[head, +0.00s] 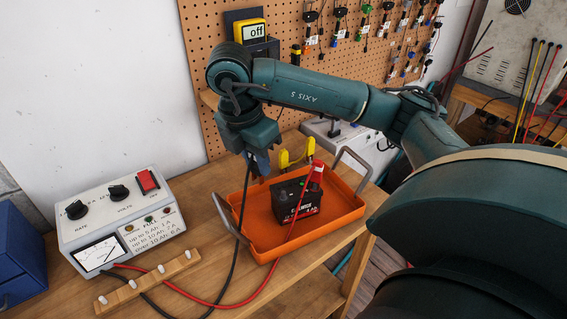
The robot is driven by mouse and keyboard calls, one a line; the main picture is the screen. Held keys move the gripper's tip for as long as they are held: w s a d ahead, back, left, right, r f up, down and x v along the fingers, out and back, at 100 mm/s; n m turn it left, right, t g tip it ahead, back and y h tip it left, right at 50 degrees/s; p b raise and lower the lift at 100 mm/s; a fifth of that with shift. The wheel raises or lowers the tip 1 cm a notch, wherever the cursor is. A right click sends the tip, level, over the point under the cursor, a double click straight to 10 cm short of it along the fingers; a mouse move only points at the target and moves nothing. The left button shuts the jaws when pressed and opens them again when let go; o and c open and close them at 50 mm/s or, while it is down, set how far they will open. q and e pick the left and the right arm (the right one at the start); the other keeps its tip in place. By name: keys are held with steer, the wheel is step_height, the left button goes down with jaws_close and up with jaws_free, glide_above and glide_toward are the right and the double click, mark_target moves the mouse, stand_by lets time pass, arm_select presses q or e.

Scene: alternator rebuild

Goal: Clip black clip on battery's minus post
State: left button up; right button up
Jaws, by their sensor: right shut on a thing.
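The black battery (298,203) stands in the orange tray (262,241) on the bench. A red clip (317,171) sits on its right-hand post, with a red cable running down from it. The left-hand post (283,192) shows no clip on it. My right gripper (259,171) points down above the left back part of the tray, left of the battery and apart from it. It is shut on the black clip, which is mostly hidden by the fingers; the black cable (238,235) hangs from there. My left gripper is out of view.
A white charger (121,222) with knobs and a meter stands at left. A wooden peg strip (148,282) lies in front of it, with both cables passing nearby. A yellow object (297,154) is behind the tray. The tray's grey handles (227,213) stick up.

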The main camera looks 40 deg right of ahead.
mark_target(284, 192)
steer(key=d+f+m+b, duration=0.1)
steer(key=d, duration=0.1)
steer(key=d+f+b, duration=0.1)
steer(key=d, duration=0.1)
steer(key=s+d+f+m+b, duration=0.1)
steer(key=d+f+b, duration=0.1)
steer(key=shift+s+m, duration=0.1)
steer(key=shift+m, duration=0.2)
steer(key=shift+f+b, duration=0.5)
steer(key=shift+f, duration=0.1)
steer(key=shift+f+b, duration=0.5)
steer(key=shift+f, duration=0.15)
steer(key=shift+f+b, duration=0.45)
steer(key=shift+f, duration=0.1)
